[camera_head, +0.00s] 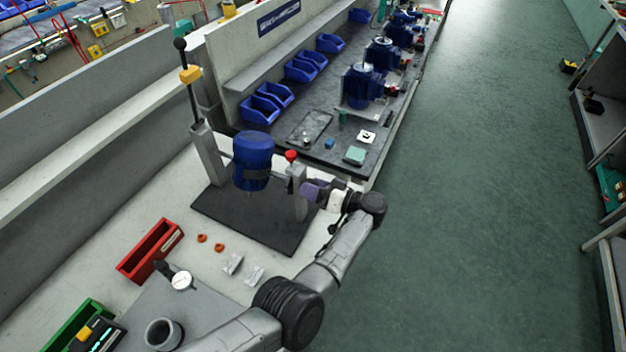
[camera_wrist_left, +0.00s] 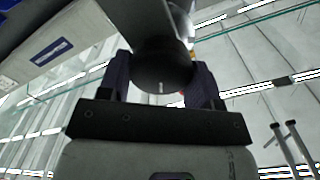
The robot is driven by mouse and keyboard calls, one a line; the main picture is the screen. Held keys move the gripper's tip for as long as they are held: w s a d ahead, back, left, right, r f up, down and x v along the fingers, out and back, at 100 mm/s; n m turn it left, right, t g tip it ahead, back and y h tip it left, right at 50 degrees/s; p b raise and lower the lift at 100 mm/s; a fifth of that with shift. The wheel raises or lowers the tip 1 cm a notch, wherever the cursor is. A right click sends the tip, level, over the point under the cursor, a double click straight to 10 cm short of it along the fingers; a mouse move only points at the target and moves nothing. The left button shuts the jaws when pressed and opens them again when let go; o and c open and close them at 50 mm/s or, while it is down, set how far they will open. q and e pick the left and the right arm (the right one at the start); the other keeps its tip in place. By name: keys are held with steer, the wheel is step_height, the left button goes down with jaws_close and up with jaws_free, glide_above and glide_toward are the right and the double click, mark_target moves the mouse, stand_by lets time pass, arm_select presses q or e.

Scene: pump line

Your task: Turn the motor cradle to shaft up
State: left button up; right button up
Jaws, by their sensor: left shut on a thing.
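The motor cradle has a black base plate (camera_head: 215,208) and two grey posts on the light bench. A blue motor (camera_head: 253,150) hangs between the posts, its rounded blue end up; a thin stub seems to show under it. A red knob (camera_head: 291,155) sits on top of the right post (camera_head: 299,190). My left gripper (camera_head: 318,191) is at the outer side of that post. In the left wrist view its fingers (camera_wrist_left: 162,85) are shut on a dark round knob (camera_wrist_left: 162,72). The knob's far side is hidden. My right gripper is not in view.
A tall lever (camera_head: 190,100) with a yellow block rises from the left post. A red bin (camera_head: 150,250), orange rings (camera_head: 210,243), a dial gauge (camera_head: 181,280) and a grey cup (camera_head: 163,334) lie in front. Blue bins (camera_head: 260,108) and more motors stand behind. The aisle floor at right is clear.

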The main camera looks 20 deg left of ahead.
arm_select(q)
steer(key=shift+m+p, duration=0.5)
steer(key=shift+m, duration=0.5)
steer(key=o, duration=1.3)
steer(key=shift+d, duration=0.1)
